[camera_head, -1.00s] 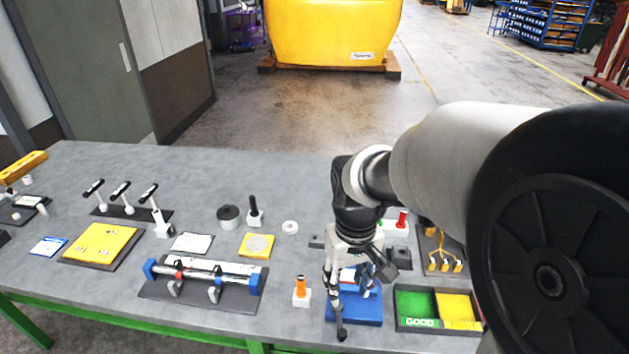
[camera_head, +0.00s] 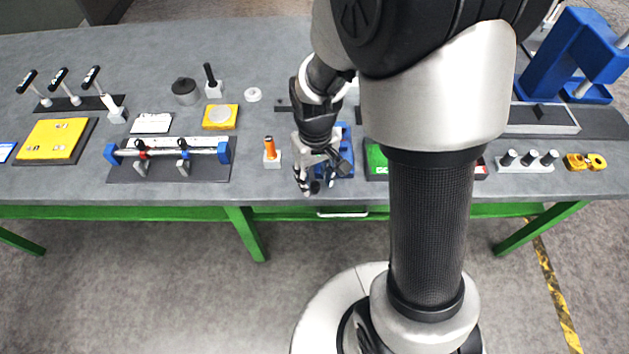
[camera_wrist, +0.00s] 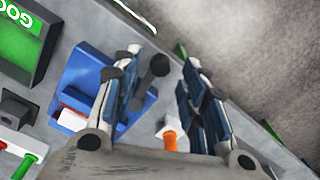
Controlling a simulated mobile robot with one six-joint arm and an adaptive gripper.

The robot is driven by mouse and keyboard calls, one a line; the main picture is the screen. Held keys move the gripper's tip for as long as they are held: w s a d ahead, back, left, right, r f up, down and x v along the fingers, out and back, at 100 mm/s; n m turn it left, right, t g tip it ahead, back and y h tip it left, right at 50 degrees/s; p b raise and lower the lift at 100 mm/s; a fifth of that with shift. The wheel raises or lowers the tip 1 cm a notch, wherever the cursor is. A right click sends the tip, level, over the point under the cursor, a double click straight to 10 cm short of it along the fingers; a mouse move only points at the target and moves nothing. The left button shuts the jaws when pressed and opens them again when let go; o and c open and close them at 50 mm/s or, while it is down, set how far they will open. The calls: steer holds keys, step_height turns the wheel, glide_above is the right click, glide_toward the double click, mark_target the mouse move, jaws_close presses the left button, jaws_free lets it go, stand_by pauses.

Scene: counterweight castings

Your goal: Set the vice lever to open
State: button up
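The blue vice (camera_head: 346,164) stands near the front edge of the bench, partly hidden by my gripper (camera_head: 318,181). In the wrist view the blue vice (camera_wrist: 83,83) lies to the left, with a red and white part on it. A dark lever with a round black knob (camera_wrist: 158,66) shows beside the vice, partly behind the left finger. My gripper (camera_wrist: 168,75) is open, and the knob appears between its fingertips in the picture. I cannot tell whether a finger touches the lever. The lever is not clear in the head view.
An orange-handled tool in a white block (camera_head: 270,150) stands close left of my gripper. A green bin (camera_head: 376,158) is close right, partly hidden by my arm. A clamp fixture with a bar (camera_head: 170,150) lies further left. Free floor lies before the bench.

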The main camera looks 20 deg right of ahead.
steer(key=shift+f, duration=1.05)
steer(key=shift+c, duration=0.5)
jaws_close()
